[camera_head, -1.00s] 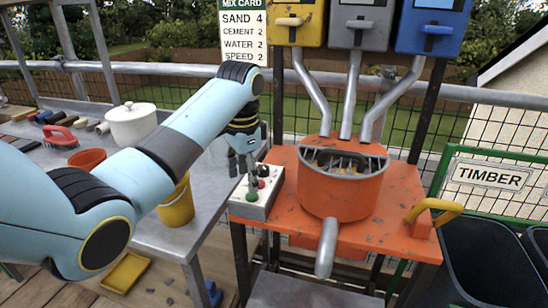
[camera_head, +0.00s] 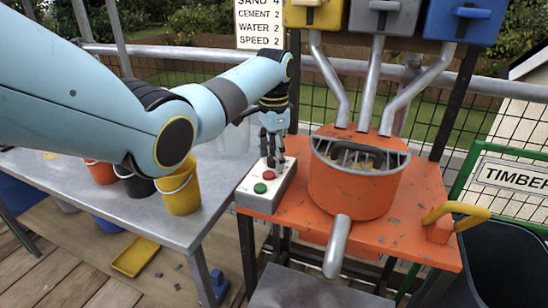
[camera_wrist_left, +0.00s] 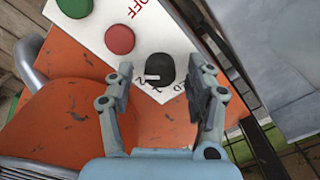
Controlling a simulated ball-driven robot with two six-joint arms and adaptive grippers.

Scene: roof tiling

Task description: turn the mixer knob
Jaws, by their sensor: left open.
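The mixer knob (camera_wrist_left: 160,68) is black with a white pointer line and sits on the white control box (camera_head: 249,197) of the orange mixer (camera_head: 355,185). In the left wrist view it lies between and just beyond my two fingertips, with printed marks beside it. A red button (camera_wrist_left: 120,39) and a green button (camera_wrist_left: 75,7) sit on the same box; they also show in the head view. My left gripper (camera_head: 273,160) is open above the knob end of the box, fingers pointing down. In the head view the fingers largely cover the knob. My right gripper is not in view.
The grey side table (camera_head: 215,170) on the left holds a yellow bucket (camera_head: 180,190) and other buckets. Metal chutes (camera_head: 378,85) come down into the mixer. A yellow handle (camera_head: 450,211) is at the mixer table's right, near the TIMBER sign (camera_head: 512,175).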

